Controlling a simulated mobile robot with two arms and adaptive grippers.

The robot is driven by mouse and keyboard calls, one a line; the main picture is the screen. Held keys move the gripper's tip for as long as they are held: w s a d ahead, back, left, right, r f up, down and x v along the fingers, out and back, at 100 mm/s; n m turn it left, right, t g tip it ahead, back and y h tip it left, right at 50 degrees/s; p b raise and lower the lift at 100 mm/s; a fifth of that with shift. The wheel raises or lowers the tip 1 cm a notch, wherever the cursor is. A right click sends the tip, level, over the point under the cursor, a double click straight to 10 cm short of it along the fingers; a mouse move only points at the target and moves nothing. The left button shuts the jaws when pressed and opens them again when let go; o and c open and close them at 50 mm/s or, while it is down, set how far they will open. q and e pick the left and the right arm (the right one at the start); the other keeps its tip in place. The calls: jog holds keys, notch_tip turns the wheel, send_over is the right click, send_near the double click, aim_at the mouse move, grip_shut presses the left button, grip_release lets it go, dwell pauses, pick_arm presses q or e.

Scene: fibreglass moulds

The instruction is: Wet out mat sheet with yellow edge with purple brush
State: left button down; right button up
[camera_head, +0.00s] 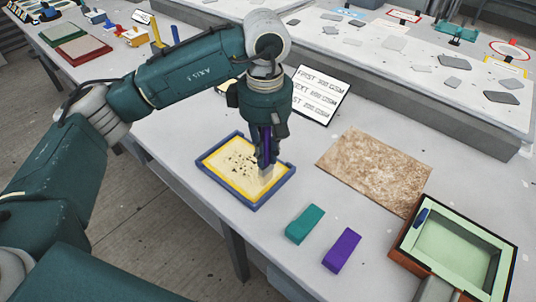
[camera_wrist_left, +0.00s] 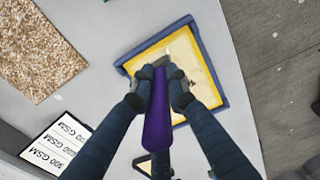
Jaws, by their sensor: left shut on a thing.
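The mat sheet with the yellow edge (camera_head: 222,157) lies in a blue frame (camera_head: 273,192) on the table; its pale middle has dark specks. It also shows in the left wrist view (camera_wrist_left: 208,82). My left gripper (camera_head: 267,158) is shut on the purple brush (camera_head: 268,140), handle up and bristles down, over the sheet's right part. In the left wrist view the purple handle (camera_wrist_left: 158,128) runs between the fingers (camera_wrist_left: 160,88). Whether the bristles touch the sheet is hard to tell. My right gripper is not in view.
A teal block (camera_head: 305,224) and a purple block (camera_head: 342,250) sit in front. A brown fibre board (camera_head: 375,172) lies to the right. A green-lined tray (camera_head: 455,250) stands at the front right. A lettered sign (camera_head: 318,95) stands behind the arm.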

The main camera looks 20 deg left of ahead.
pick_arm(q)
jog(key=w+a, duration=0.3)
jog(key=a, duration=0.4)
jog(key=w+a+b, duration=0.1)
jog(key=w+a, duration=0.2)
jog(key=a, duration=0.5)
jog(key=shift+w+a, duration=0.2)
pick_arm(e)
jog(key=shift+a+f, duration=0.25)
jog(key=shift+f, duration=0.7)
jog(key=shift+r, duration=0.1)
pick_arm(q)
notch_tip(320, 180, up, 6)
jog(key=p, duration=0.4)
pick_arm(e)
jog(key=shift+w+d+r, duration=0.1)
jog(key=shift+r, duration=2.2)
pick_arm(q)
notch_tip(320, 180, up, 3)
jog(key=p, duration=0.2)
jog(key=shift+p, duration=0.3)
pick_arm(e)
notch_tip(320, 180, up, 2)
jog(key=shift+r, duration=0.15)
